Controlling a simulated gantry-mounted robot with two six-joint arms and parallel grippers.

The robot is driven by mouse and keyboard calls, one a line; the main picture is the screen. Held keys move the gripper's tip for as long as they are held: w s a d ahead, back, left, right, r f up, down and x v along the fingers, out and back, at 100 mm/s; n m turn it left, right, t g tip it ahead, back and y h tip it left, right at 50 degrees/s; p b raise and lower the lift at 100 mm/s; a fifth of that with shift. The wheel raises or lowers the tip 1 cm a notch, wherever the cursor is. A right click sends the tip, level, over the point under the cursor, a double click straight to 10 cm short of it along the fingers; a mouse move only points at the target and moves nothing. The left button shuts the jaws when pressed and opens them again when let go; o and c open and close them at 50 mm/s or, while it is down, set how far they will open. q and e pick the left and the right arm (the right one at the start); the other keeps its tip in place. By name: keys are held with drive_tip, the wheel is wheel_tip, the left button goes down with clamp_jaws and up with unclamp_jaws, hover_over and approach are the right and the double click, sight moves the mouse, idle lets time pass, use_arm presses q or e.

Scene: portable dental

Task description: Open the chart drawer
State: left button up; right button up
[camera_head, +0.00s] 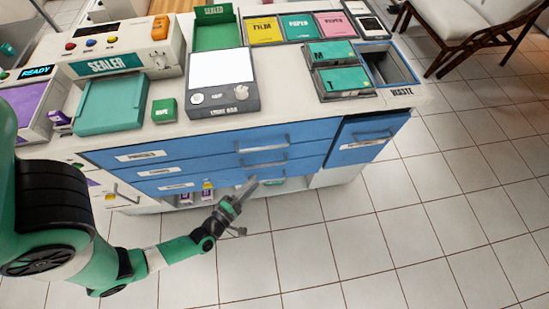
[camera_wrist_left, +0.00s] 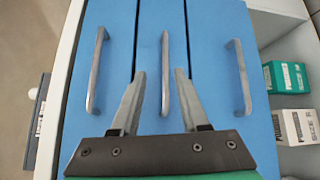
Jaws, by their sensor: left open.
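A blue drawer stack (camera_head: 205,158) fills the front of the white cabinet, with three drawers, each with a grey bar handle. Their labels are too small to read, so I cannot tell which is the chart drawer. All three look shut. My left gripper (camera_head: 246,188) is in front of the stack, near the lower handles. In the left wrist view its open fingers (camera_wrist_left: 158,85) lie on either side of the middle handle (camera_wrist_left: 166,70), with nothing held. The top handle (camera_wrist_left: 97,70) and bottom handle (camera_wrist_left: 240,75) lie outside the fingers. My right gripper is not in view.
A separate blue drawer (camera_head: 365,136) sits at the cabinet's right. An open shelf below the stack holds small boxes, including a green one (camera_wrist_left: 287,77). The countertop holds a sealer (camera_head: 115,55), a light box (camera_head: 222,80) and trays. Tiled floor in front is clear.

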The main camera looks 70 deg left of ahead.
sight(262, 165)
use_arm(q)
drive_tip(key=s, duration=0.5)
drive_tip(key=shift+g, duration=0.4)
drive_tip(key=b+x, duration=0.3)
drive_tip(key=x, duration=0.9)
drive_tip(key=shift+w+a+f+b, duration=0.1)
drive_tip(key=shift+w+f+b, duration=0.05)
drive_tip(key=shift+w+b, duration=0.2)
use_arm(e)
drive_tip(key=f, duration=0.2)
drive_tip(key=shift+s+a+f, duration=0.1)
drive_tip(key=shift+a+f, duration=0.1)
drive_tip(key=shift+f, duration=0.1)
use_arm(q)
clamp_jaws()
